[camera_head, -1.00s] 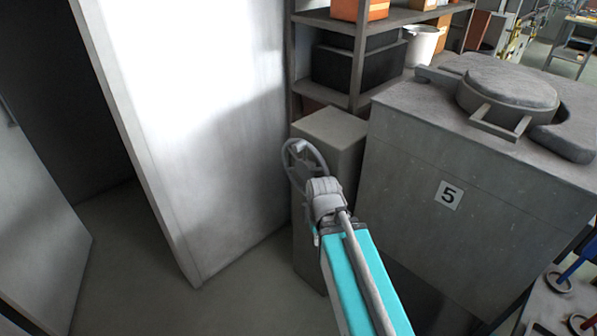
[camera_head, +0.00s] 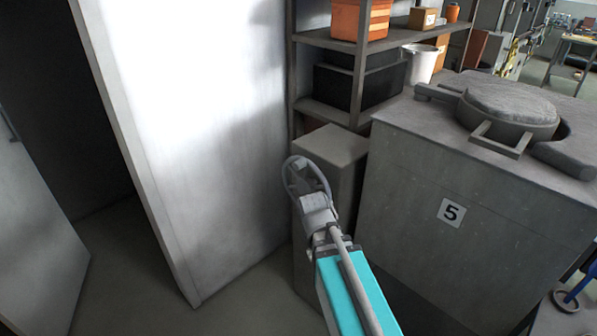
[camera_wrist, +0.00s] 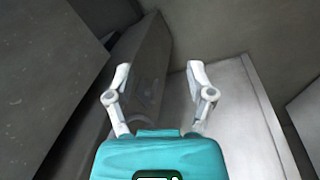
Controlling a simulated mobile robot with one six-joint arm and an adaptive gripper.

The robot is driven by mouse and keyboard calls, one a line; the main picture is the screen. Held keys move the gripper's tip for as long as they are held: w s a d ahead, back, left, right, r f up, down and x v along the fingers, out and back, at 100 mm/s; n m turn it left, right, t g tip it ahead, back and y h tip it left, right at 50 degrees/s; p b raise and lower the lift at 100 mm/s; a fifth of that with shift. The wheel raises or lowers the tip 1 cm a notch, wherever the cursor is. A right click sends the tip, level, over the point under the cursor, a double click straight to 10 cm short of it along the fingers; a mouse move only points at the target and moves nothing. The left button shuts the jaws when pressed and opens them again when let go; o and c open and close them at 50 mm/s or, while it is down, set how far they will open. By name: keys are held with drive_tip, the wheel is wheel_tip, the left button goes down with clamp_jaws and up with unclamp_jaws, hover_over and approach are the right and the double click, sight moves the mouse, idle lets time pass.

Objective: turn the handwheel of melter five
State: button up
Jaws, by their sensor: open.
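Melter five (camera_head: 408,215) is the large grey block at the right in the head view, with a "5" plate (camera_head: 451,212). A narrow grey post (camera_head: 338,143) stands at its left. A thin grey ring, apparently the handwheel (camera_head: 287,181), shows against the post's front. My gripper (camera_head: 313,192) overlaps the ring's lower right, hiding part of it; I cannot tell whether they touch. In the wrist view, my gripper (camera_wrist: 159,76) is open, its two fingers apart with nothing clearly held. Only a faint curved shape shows low between them.
A large white panel (camera_head: 215,140) stands close to the left of the post. Shelves (camera_head: 357,72) with boxes and a white bucket (camera_head: 421,63) are behind. A round lid (camera_head: 510,108) sits on the melter. Grey floor is bare at lower left.

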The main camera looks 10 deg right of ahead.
drive_tip(key=w+n+t+h+b, duration=0.1)
drive_tip(key=w+n+h+b, duration=0.15)
drive_tip(key=w+n, duration=0.2)
drive_tip(key=n+t+h+b, duration=0.5)
drive_tip(key=n+t+h, duration=0.5)
drive_tip(key=n, duration=0.5)
approach(295, 167)
drive_tip(key=shift+s+a+r+g+h, duration=0.1)
drive_tip(key=shift+s+a+g+h, duration=0.15)
drive_tip(key=shift+a, duration=0.35)
drive_tip(key=shift+s+a+r+g+h, duration=0.1)
drive_tip(key=shift+s+a+g, duration=0.1)
drive_tip(key=shift+a+g, duration=0.3)
drive_tip(key=shift+w, duration=0.1)
drive_tip(key=x, duration=1.3)
drive_tip(key=shift+w+d, duration=0.2)
